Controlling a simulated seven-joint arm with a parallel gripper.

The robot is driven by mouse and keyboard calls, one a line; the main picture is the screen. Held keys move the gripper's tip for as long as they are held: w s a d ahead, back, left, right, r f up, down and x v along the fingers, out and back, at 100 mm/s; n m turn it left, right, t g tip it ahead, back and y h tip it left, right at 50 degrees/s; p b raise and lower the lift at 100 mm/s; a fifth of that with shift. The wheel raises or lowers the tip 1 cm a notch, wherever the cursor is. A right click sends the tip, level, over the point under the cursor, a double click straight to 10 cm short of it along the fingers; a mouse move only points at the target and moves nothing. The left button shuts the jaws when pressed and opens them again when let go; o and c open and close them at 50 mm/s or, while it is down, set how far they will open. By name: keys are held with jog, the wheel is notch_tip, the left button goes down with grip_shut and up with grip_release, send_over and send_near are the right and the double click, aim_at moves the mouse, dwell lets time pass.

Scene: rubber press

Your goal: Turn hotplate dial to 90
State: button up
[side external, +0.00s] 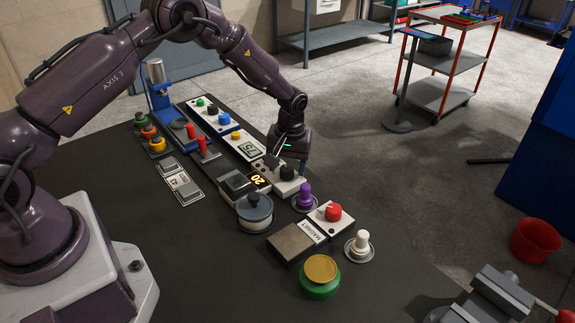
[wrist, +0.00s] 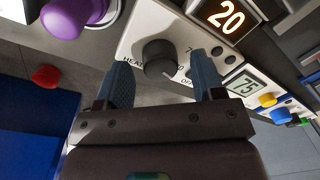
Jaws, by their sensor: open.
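The black hotplate dial (wrist: 160,57) sits on a white panel (wrist: 137,24) with partly hidden lettering that starts "HEA". In the side view the dial (side external: 288,171) is just below my gripper (side external: 280,160). The orange display (wrist: 226,15) beside it reads 20, and it also shows in the side view (side external: 258,181). In the wrist view my gripper (wrist: 162,64) is open. One finger is on each side of the dial, with a visible gap on the left. I cannot tell whether the fingers touch it. Part of the panel is hidden behind the fingers.
A display (wrist: 243,84) reading 75 is close on the right. A purple knob (side external: 305,196) and a red knob (side external: 333,211) stand near the dial. A grey lidded pot (side external: 255,210) is in front. The black table (side external: 150,225) is clear at front left.

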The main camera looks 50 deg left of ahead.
jog(key=shift+f, duration=0.25)
jog(key=c, duration=0.9)
jog(key=m, duration=0.5)
jog(key=shift+r+m, duration=0.1)
jog(key=shift+m, duration=0.3)
jog(key=m, duration=0.5)
jog(key=shift+m+t, duration=0.3)
jog(key=shift+m, duration=0.4)
